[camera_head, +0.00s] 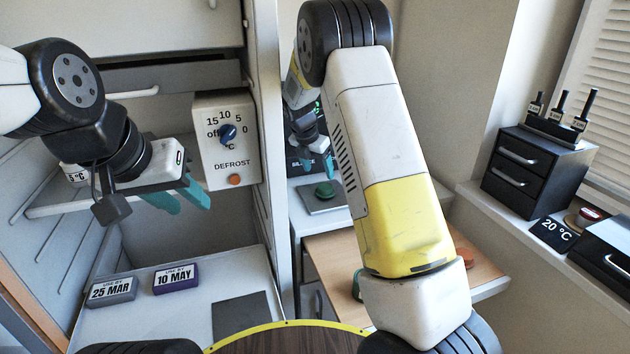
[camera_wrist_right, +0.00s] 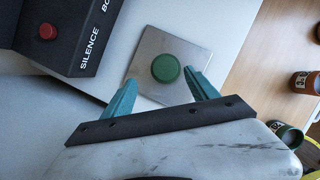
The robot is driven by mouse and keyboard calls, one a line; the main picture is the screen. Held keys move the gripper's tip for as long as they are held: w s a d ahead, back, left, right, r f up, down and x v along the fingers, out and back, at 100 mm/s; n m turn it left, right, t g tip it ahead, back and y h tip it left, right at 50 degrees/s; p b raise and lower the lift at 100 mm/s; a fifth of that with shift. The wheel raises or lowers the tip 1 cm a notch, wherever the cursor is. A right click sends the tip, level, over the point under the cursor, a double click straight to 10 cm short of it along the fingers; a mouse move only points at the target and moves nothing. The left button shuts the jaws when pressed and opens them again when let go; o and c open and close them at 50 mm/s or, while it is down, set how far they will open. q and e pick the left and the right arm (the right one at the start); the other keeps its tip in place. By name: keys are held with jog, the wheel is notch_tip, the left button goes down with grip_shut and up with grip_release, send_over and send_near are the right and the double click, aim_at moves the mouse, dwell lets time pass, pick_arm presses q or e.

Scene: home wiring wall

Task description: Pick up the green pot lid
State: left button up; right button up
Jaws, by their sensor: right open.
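A round green lid (camera_head: 324,190) lies on a square grey metal plate (camera_head: 312,206) on the white counter. In the right wrist view the green lid (camera_wrist_right: 166,68) is whole and unobstructed on the plate (camera_wrist_right: 148,46). My right gripper (camera_head: 318,168) is open, its teal fingers pointing toward the lid. In the wrist view my right gripper (camera_wrist_right: 160,78) has its fingertips on either side of the lid's near edge; I cannot tell the height between them. My left gripper (camera_head: 193,209) is open and empty, inside the open white cabinet at left.
A dark box (camera_wrist_right: 75,38) with a red button and "SILENCE" stands beside the plate. A wooden surface (camera_head: 330,250) with jars lies at right. A defrost dial panel (camera_head: 227,140) is close by.

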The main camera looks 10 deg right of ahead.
aim_at(325, 187)
jog(key=x, duration=0.4)
jog(key=s+x, duration=0.1)
jog(key=x, duration=0.2)
jog(key=shift+d+f, duration=0.1)
jog(key=shift+f, duration=0.05)
jog(key=shift+s, duration=0.15)
jog(key=c, duration=1.4)
